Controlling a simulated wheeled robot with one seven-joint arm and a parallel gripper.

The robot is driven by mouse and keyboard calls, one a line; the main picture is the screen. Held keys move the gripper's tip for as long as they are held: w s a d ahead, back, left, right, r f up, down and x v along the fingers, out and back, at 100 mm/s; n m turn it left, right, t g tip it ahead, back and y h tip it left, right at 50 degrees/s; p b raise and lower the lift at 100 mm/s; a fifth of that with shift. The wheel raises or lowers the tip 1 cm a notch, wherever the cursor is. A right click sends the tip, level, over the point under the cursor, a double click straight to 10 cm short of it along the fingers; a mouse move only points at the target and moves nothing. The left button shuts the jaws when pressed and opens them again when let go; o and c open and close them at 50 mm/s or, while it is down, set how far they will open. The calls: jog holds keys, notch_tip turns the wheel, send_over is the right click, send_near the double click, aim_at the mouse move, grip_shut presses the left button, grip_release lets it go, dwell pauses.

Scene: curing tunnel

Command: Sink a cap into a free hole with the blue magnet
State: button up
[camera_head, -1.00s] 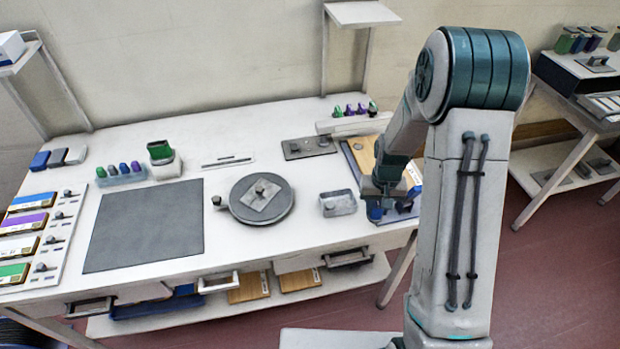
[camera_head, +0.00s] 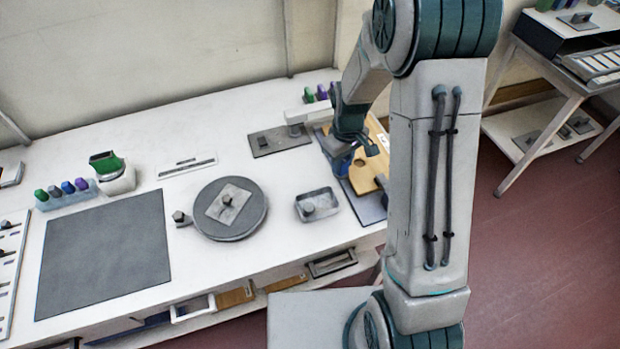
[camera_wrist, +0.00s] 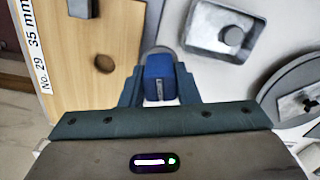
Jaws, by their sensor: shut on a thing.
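My gripper (camera_wrist: 158,88) is shut on the blue magnet (camera_wrist: 160,72), a small blue block held between its fingers. In the head view my gripper (camera_head: 352,150) is at the right end of the bench, over or beside the wooden board (camera_head: 362,176). The wrist view shows the board (camera_wrist: 60,60) left of the magnet, with a dark round hole (camera_wrist: 104,63) and a label reading "No. 29 35 mm". A dark block (camera_wrist: 80,8) is at the board's far part. A metal tray (camera_wrist: 205,38) lies to the right with a dark cap-like piece (camera_wrist: 233,36) in it.
A round grey turntable (camera_head: 250,220) carrying a metal plate stands left of the tray (camera_head: 330,213). A dark mat (camera_head: 105,255) covers the bench's left. My arm hides the board's right side.

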jog(key=s+a+r+n+b, duration=0.1)
jog(key=s+a+n+b, duration=0.3)
jog(key=n, duration=0.7)
jog(key=s+a+r+n+b, duration=0.25)
jog(key=a+n+b, duration=0.2)
jog(key=n, duration=0.65)
jog(key=shift+s+a+f+b, duration=0.15)
jog(key=shift+f+b, duration=0.85)
jog(key=shift+f, duration=0.8)
jog(key=shift+a+f+b, duration=0.1)
jog(key=shift+f+b, duration=0.9)
jog(key=shift+f, duration=0.75)
jog(key=shift+f+b, duration=0.3)
jog(key=shift+f, duration=0.1)
jog(key=shift+r, duration=0.2)
jog(key=shift+r+p, duration=2)
jog(key=shift+r, duration=0.3)
